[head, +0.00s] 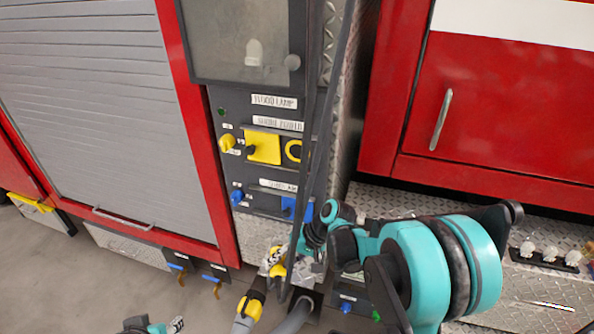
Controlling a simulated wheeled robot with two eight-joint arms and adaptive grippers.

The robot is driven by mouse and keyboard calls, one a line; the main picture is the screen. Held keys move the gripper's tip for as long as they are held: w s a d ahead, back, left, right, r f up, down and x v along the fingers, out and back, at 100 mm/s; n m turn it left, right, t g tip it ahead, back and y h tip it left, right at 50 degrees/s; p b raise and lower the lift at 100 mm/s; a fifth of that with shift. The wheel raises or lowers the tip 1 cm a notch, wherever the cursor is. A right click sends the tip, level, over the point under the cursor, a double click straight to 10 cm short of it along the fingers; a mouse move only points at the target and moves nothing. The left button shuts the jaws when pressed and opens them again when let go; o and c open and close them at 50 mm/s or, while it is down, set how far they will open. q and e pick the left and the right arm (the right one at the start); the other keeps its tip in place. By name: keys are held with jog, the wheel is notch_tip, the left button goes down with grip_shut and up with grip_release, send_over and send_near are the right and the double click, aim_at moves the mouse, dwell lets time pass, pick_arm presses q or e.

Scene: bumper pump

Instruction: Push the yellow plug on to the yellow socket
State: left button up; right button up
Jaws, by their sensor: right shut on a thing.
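The yellow socket (263,147) shows as a square yellow piece on the dark upright panel, below a white label. A yellow ring (293,150) sits to its right, partly behind a dark upright bar. My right gripper (290,266) is below the panel, in front of the diamond plate. It is shut on a yellow plug (278,271), which is partly hidden by the fingers. The plug is well below the socket and apart from it. Only a little of my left gripper (166,327) shows at the bottom edge; its jaw state is unclear.
A yellow knob (227,142) is left of the socket. A blue knob (237,196) and a blue fitting (297,208) are lower on the panel. A grey hose with a yellow-black end (250,303) stands below. A red cabinet door (500,110) is on the right.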

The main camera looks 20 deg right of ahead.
jog(key=w+r+m+t+y+p, duration=0.1)
jog(key=w+r+t+y+p, duration=0.15)
jog(key=r, duration=0.45)
jog(key=w+r+m+t+y+p, duration=0.15)
jog(key=r+y, duration=0.25)
jog(key=r, duration=0.4)
notch_tip(320, 180, up, 10)
jog(key=m+t+y+p, duration=0.2)
jog(key=t, duration=0.2)
send_over(277, 250)
jog(key=w+d, duration=0.1)
jog(key=d, duration=0.3)
jog(key=w+d, duration=0.3)
jog(key=w, duration=0.2)
jog(key=shift+w+d+r, duration=0.15)
jog(key=shift+w+r, duration=0.05)
jog(key=shift+w, duration=0.2)
jog(key=shift+w+d+n+h, duration=0.2)
jog(key=shift+d+n+h, duration=0.05)
jog(key=shift+b, duration=0.3)
jog(key=shift+w+d, duration=0.2)
jog(key=shift+w, duration=0.1)
jog(key=o, duration=1.1)
jog(key=shift+o, duration=0.2)
jog(key=shift+d, duration=0.1)
